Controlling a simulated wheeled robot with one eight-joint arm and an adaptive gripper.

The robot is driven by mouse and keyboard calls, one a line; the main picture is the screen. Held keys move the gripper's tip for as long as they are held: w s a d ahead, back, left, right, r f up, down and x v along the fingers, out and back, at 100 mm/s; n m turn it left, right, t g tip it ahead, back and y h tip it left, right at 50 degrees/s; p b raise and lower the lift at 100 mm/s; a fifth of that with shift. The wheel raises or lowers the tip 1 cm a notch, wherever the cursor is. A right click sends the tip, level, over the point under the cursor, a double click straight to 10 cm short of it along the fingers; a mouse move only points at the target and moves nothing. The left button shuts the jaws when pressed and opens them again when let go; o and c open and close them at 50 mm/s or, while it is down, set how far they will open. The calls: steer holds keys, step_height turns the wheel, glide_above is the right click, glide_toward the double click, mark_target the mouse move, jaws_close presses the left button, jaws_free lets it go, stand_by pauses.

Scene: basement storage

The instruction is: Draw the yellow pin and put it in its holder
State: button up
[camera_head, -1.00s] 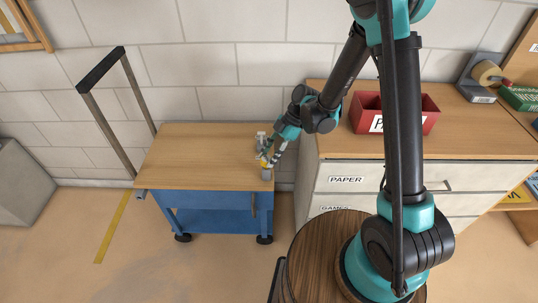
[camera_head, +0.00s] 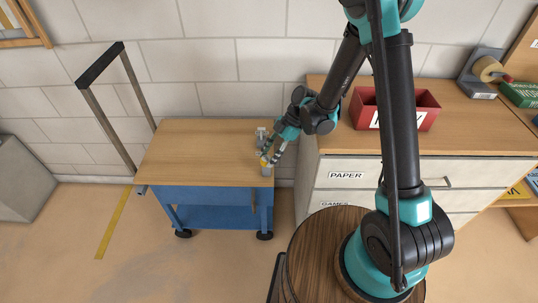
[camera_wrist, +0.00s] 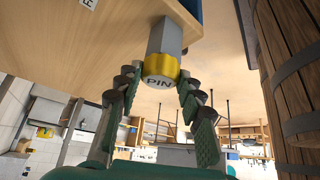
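The yellow pin (camera_wrist: 160,69) shows in the wrist view as a round yellow head marked PIN, at the end of a grey block (camera_wrist: 167,37) at the edge of a wooden top. In the head view the yellow head (camera_head: 263,160) is small, at the right front corner of the blue cart (camera_head: 205,155). My gripper (camera_wrist: 158,82) is open, its two fingers apart on either side of the yellow head. It also shows in the head view (camera_head: 268,156). I cannot tell whether either finger touches the head. I cannot identify the holder for certain.
A small grey fitting (camera_head: 262,134) stands at the cart's right back edge. A drawer cabinet (camera_head: 345,180) with a red bin (camera_head: 420,118) stands close on the right. The cart's top is otherwise bare. A wooden barrel (camera_wrist: 293,70) is close on the right in the wrist view.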

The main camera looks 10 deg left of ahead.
steer(key=o, duration=0.5)
steer(key=shift+c, duration=0.2)
steer(key=shift+r, duration=0.1)
step_height(320, 180, up, 10)
stand_by(1.0)
